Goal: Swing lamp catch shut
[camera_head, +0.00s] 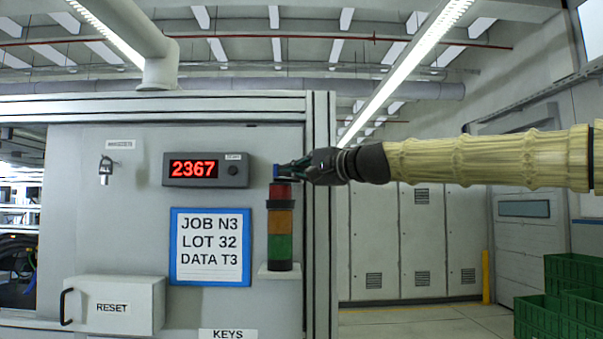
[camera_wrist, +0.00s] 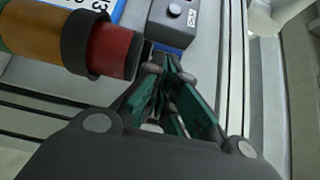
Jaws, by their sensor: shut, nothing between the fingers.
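The signal lamp, a stack of red, amber and green sections (camera_head: 281,228), stands upright on a small shelf on the grey panel. In the wrist view its red section (camera_wrist: 112,50) is at upper left, with a dark collar. A small blue piece (camera_head: 276,171) shows at the top of the lamp, and a blue edge (camera_wrist: 170,48) shows just past my fingertips in the wrist view. I cannot tell for certain whether it is the catch. My gripper (camera_head: 290,170) is shut and empty, beside the lamp's top from the right; its fingertips (camera_wrist: 167,68) partly hide the blue piece.
A red number display (camera_head: 205,169) is left of the lamp, above a blue-framed job card (camera_head: 210,280). A RESET box (camera_head: 120,305) with a handle juts out at lower left. Green crates (camera_head: 560,300) stand at far right. Space right of the panel edge is clear around my arm.

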